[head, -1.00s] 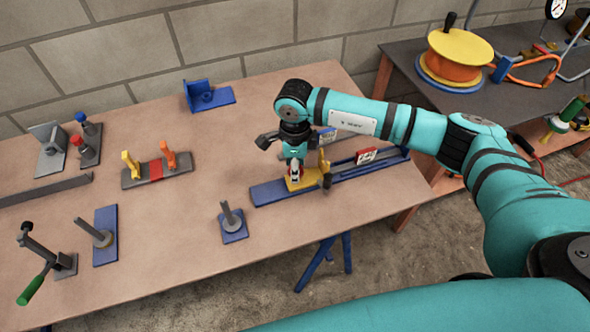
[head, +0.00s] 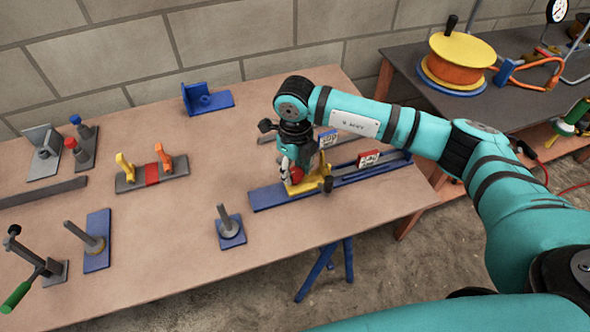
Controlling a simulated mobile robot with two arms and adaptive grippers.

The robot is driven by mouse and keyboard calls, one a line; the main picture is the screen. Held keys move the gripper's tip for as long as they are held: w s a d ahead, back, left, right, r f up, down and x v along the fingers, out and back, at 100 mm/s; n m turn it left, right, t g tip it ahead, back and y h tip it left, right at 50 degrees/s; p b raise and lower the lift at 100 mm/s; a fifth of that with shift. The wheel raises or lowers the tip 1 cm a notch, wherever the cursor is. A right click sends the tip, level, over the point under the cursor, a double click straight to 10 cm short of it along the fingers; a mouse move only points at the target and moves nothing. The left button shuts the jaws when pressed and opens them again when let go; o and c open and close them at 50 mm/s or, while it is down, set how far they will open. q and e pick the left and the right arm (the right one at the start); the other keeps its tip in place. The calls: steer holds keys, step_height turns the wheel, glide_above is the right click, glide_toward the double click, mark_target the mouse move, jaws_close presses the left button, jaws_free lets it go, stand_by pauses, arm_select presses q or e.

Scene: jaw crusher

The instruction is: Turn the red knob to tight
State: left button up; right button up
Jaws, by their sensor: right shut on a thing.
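A red knob (head: 297,174) sits at the yellow block (head: 312,187) on the blue rail fixture (head: 268,196), right of the table's middle. My right gripper (head: 288,174) reaches down from above, its fingers shut on the red knob. The gripper hides part of the knob, so its turn angle cannot be told. A small white label (head: 369,158) with red edges stands on the rail, and another label (head: 327,139) with blue edges stands behind; their writing is too small to read. My left gripper is not in view.
A blue plate with an upright post (head: 230,229) stands left of the rail. Another small red knob (head: 69,142) and a blue knob (head: 75,119) are at the far left. A blue bracket (head: 207,99) lies at the back.

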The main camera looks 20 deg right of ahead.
mark_target(295, 171)
stand_by(0.3)
steer(key=o, duration=1.2)
step_height(295, 171, up, 12)
steer(key=shift+r, duration=0.1)
